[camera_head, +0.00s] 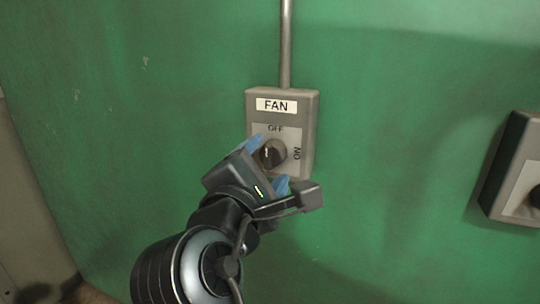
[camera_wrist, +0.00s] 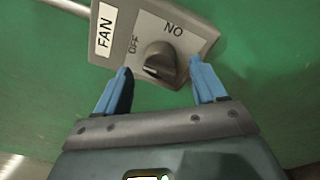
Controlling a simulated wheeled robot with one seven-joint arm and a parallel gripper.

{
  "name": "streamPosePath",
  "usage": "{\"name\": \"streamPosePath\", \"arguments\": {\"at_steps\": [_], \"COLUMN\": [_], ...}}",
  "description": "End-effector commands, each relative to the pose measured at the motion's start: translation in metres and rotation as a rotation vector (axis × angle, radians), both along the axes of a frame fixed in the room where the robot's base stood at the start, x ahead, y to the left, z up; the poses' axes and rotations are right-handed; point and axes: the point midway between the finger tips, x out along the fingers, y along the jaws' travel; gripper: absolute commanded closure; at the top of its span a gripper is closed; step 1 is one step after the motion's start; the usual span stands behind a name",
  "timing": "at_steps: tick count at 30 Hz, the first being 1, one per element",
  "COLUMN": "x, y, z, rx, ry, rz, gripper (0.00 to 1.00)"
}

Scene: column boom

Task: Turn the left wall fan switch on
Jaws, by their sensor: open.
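The grey fan switch box (camera_head: 310,135) is on the green wall, with a white FAN label, OFF at the top of its plate and ON at the right. Its dark round knob (camera_head: 272,153) has a pale mark near its left side; I cannot tell for sure which word it is set to. In the wrist view the knob (camera_wrist: 160,58) is just beyond the gap between the blue fingertips. My gripper (camera_head: 268,164) is open at the box, one finger on each side of the knob in the picture. I cannot tell whether they touch it.
A second grey switch box (camera_head: 510,165) is on the wall at the right edge, partly cut off. A conduit (camera_head: 287,45) runs up from the fan box. The green wall (camera_head: 400,130) between the boxes is bare.

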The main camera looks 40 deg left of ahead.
Motion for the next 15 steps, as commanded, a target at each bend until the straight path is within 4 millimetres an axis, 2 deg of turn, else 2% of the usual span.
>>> {"name": "streamPosePath", "arguments": {"at_steps": [6, 15], "x": [0.020, 0.024], "y": [0.007, 0.008], "z": [0.001, -0.001], "rx": [0.000, 0.000], "ry": [0.000, 0.000], "rz": [-0.001, 0.000], "gripper": [0.30, 0.30]}}
